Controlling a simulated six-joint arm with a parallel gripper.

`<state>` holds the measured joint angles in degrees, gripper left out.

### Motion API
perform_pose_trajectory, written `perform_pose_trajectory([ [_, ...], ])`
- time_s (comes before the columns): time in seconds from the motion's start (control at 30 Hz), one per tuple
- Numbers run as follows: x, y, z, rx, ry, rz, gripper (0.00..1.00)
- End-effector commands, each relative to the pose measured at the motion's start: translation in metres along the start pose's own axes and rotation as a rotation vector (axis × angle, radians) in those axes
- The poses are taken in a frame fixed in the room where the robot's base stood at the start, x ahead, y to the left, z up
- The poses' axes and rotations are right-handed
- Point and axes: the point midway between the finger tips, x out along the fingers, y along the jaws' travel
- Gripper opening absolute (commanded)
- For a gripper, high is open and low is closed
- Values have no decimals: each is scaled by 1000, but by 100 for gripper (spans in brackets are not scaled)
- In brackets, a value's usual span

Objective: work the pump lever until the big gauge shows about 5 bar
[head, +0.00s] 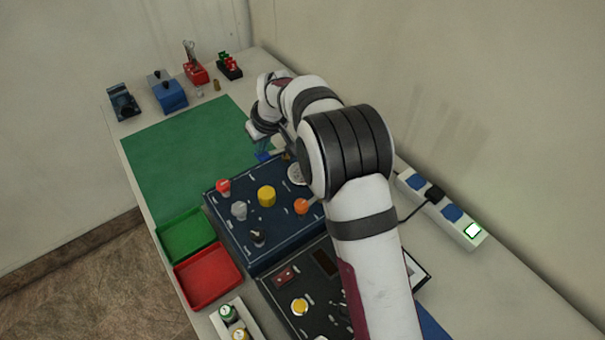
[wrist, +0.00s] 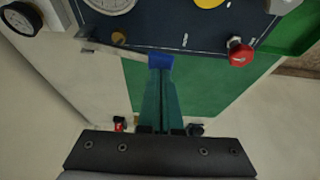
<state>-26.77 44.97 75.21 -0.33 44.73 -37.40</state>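The pump lever is a pale bar (wrist: 105,50) with a blue grip (wrist: 160,61) at the edge of the dark blue panel (wrist: 170,25). In the head view the blue grip (head: 263,156) shows at the panel's far edge. My gripper (wrist: 161,72) has its teal fingers close together, with the blue grip at their tips; it appears shut on it. A large white gauge (wrist: 108,3) is cut off by the top of the wrist view. In the head view this gauge (head: 295,174) is partly hidden by my arm. Its reading is too small to tell.
The panel carries a red knob (head: 223,187), a yellow knob (head: 266,196) and an orange knob (head: 301,206). A smaller gauge (wrist: 18,20) stands beside it. Green (head: 186,236) and red (head: 208,275) trays lie left. The green mat (head: 180,150) is clear.

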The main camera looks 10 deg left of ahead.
Motion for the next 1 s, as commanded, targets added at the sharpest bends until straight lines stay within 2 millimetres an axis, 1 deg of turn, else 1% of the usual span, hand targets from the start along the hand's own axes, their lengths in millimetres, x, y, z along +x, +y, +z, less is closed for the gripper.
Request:
perform_pose_trajectory([
  [0.17,5,0,2,0,-2,0,0],
  [0.77,33,0,14,0,-2,-1,0],
  [0.93,32,0,14,0,-1,-1,0],
  [1.0,27,0,11,0,0,0,0],
])
